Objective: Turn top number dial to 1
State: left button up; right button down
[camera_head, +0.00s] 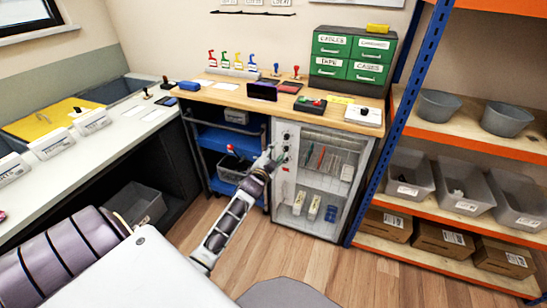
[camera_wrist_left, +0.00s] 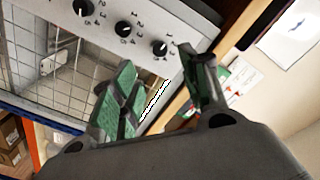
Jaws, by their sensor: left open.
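A light grey panel on the cabinet carries three black number dials in a row, with printed numbers around them. The top dial (camera_wrist_left: 160,47) is nearest the wooden tabletop edge in the left wrist view. The middle dial (camera_wrist_left: 123,28) and the bottom dial (camera_wrist_left: 82,7) lie farther up and left there. I cannot read surely which number the top dial points at. My left gripper (camera_wrist_left: 158,78) is open, its green-padded fingers before the panel, close to the top dial and apart from it, with nothing between them. In the head view my left gripper (camera_head: 273,157) is in front of the dial column. My right gripper is not seen.
The cabinet's wire-mesh door (camera_head: 322,160) is beside the dials. The wooden worktop (camera_head: 240,101) above holds a phone, trays and green drawers (camera_head: 352,55). A blue cart (camera_head: 222,140) stands left, and an orange-shelved rack (camera_head: 470,137) stands right. The wooden floor in front is open.

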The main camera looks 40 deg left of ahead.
pick_arm(q)
jog(key=shift+v, duration=1.25)
jog(key=shift+f, duration=0.1)
